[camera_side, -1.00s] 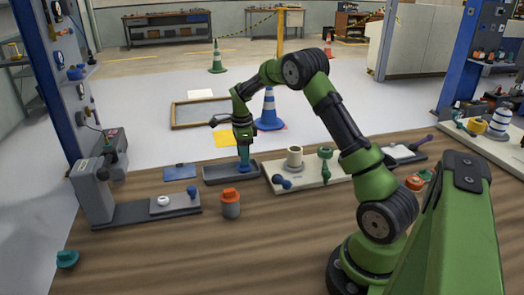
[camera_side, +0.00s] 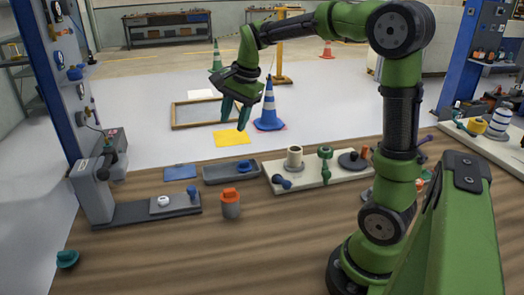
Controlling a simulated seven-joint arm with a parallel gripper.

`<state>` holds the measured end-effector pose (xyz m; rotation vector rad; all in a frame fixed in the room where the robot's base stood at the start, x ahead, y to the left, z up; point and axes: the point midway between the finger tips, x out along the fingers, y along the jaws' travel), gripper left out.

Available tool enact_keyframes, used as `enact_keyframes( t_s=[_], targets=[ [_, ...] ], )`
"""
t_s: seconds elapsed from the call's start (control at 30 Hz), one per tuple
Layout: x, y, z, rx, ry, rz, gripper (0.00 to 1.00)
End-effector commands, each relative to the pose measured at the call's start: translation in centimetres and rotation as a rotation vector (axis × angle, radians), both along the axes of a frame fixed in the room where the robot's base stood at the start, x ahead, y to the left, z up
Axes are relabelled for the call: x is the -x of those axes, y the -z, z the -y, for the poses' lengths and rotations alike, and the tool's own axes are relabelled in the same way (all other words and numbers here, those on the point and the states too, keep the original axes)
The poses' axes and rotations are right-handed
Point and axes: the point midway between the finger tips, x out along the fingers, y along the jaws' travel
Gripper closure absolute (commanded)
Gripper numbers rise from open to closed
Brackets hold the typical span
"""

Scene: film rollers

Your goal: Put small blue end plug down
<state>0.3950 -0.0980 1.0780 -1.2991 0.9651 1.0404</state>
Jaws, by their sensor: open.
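The small blue end plug (camera_side: 245,166) lies in the right part of the shallow dark grey tray (camera_side: 215,175) on the wooden bench. My gripper (camera_side: 235,115) is open and empty, raised well above the bench, over and slightly left of the plug. Its fingers point down and are clear of the tray. Another dark blue knobbed piece (camera_side: 192,190) stands on the grey fixture at the left; a similar one (camera_side: 281,182) lies on the cream board.
The cream board (camera_side: 330,177) holds a cream cylinder (camera_side: 294,157), a green part (camera_side: 325,165) and a dark disc. An orange-capped grey jar (camera_side: 230,203) stands in front of the tray. A grey fixture (camera_side: 92,190) stands left. The front of the bench (camera_side: 190,255) is mostly clear.

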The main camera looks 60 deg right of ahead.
Motion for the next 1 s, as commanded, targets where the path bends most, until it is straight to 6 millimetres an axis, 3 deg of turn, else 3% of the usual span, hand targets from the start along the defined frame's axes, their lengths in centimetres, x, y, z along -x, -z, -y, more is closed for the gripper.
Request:
enact_keyframes(
  t_s=[0.03,0.2,0.43,0.63,1.0],
  targets=[
    [1.8,-1.1,-2.1,0.023,-0.122,0.054,0.58],
    [7.7,-2.3,-7.8,0.147,-0.54,0.223,0.58],
    [14.0,-0.8,-12.1,0.337,-0.952,0.394,0.58],
    [15.9,0.2,-13.1,0.415,-1.083,0.446,0.58],
    [15.9,0.3,-13.1,0.417,-1.089,0.445,0.58]
  ],
)
